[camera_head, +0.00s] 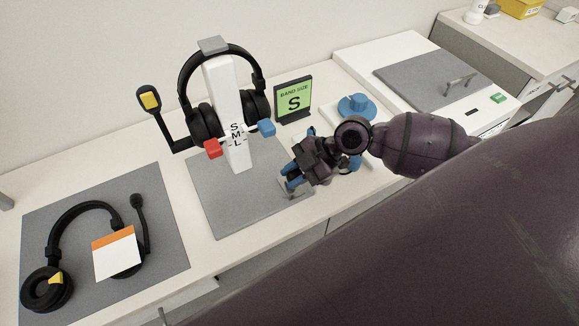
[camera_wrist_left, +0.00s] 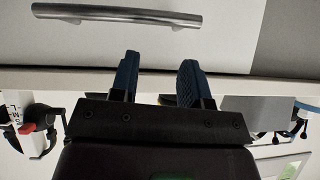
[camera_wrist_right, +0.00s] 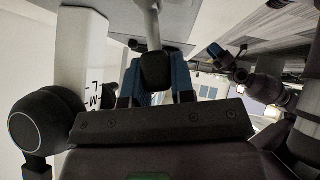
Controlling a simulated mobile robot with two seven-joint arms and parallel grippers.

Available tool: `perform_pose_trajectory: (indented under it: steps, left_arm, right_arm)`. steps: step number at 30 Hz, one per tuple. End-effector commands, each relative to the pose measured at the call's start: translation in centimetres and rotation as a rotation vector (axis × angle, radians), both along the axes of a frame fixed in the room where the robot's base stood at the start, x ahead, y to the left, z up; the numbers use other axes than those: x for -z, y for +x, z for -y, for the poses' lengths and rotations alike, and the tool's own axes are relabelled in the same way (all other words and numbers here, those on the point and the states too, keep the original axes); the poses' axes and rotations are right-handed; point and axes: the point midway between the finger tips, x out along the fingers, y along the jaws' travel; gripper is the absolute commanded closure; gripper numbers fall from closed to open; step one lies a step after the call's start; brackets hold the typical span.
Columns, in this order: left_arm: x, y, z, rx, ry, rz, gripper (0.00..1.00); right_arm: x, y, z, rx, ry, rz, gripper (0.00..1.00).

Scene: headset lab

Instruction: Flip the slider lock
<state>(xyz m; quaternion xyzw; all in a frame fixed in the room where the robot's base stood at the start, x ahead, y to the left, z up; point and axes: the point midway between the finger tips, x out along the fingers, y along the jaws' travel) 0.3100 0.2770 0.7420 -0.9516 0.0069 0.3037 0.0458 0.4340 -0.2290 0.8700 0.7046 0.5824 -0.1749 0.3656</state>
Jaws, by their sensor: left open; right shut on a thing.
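The headset stand (camera_head: 235,125) is a white post marked S, M, L on a grey base plate, with a black headset (camera_head: 218,52) hung over it. Red (camera_head: 213,148) and blue (camera_head: 266,128) tabs stick out beside the marks. A small grey bracket (camera_head: 297,192) is at the plate's front right corner, partly hidden by my right gripper (camera_head: 290,176). In the right wrist view, that gripper is shut on a black knob (camera_wrist_right: 155,72) on a pale stem (camera_wrist_right: 148,22). My left gripper (camera_wrist_left: 158,60) is open and empty below a drawer handle; it is hidden in the head view.
A second headset (camera_head: 85,205) with an orange-and-white card (camera_head: 116,252) lies on a grey mat at left. A green "BAND SIZE S" sign (camera_head: 294,99), a blue knobbed part (camera_head: 356,106) and a white box (camera_head: 390,50) stand behind the right gripper.

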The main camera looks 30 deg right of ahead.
Motion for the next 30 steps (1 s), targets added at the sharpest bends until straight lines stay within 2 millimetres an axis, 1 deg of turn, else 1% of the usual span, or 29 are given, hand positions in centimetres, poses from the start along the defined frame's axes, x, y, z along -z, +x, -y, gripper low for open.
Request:
perform_pose_trajectory:
  steps: [6,12,29,30]
  left_arm:
    - [-0.3,1.1,0.3,0.008,-0.001,0.022,0.57]
    - [0.1,1.2,0.3,0.009,-0.001,0.019,0.57]
    - [0.1,0.9,0.2,0.008,0.0,0.016,0.57]
    - [0.1,0.9,0.2,0.009,0.001,0.016,0.57]
  right_arm:
    - [0.5,-0.9,-0.1,-0.001,-0.006,0.125,1.0]
    - [0.6,-1.2,-0.1,0.0,-0.009,0.193,1.0]
    - [0.6,-1.4,-0.1,0.0,-0.012,0.223,1.0]
    - [0.6,-1.4,-0.1,0.0,-0.012,0.223,0.72]
